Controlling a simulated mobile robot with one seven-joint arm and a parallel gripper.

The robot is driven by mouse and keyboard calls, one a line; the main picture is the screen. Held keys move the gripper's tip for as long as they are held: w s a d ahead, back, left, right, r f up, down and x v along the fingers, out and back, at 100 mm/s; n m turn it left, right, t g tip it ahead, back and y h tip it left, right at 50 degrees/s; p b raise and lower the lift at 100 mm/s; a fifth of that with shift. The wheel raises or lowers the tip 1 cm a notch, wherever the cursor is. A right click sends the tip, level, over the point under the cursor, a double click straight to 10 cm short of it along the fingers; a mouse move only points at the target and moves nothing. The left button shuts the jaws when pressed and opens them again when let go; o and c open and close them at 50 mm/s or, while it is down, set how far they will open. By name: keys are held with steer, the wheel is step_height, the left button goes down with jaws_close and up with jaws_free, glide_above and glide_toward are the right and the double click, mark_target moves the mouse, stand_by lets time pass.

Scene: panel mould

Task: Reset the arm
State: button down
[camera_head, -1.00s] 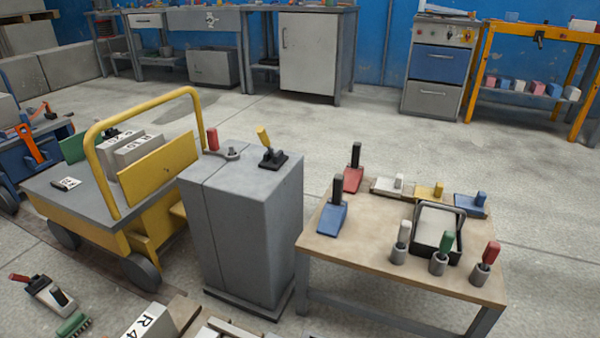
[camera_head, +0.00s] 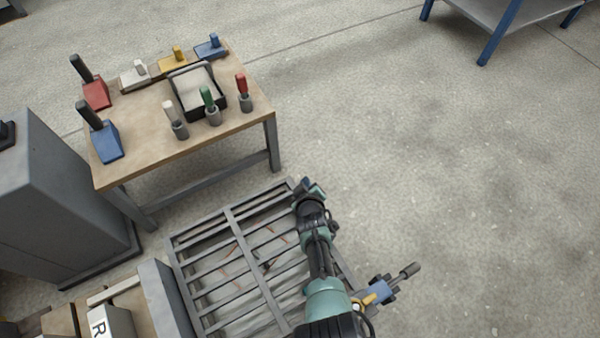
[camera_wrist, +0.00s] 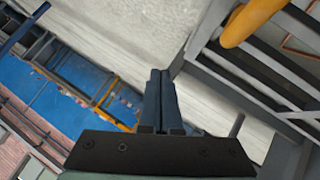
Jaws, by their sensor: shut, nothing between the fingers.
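My gripper (camera_wrist: 160,75) is shut in the wrist view, its two dark fingers side by side with nothing between them. In the head view my teal and black arm reaches up from the bottom edge, over the right side of a grey barred frame (camera_head: 232,222). The arm's far end, with my gripper (camera_head: 312,187), lies near the frame's far right corner; the fingers are too small to read there. I cannot tell whether the arm touches the frame.
A wooden-topped table (camera_head: 140,125) with trowels and handled tools stands beyond the frame. A grey cabinet (camera_head: 50,195) is at left. A blue fitting with a grey handle (camera_head: 385,290) juts out right of the frame. The floor (camera_head: 450,170) at right is clear.

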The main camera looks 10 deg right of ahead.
steer(key=shift+s+d+r+p, duration=0.3)
steer(key=shift+s+r+p, duration=0.55)
steer(key=shift+p, duration=0.25)
steer(key=shift+s+d+r+p, duration=0.25)
steer(key=shift+s+r+p, duration=0.55)
steer(key=shift+p, duration=0.3)
steer(key=shift+w+r, duration=0.1)
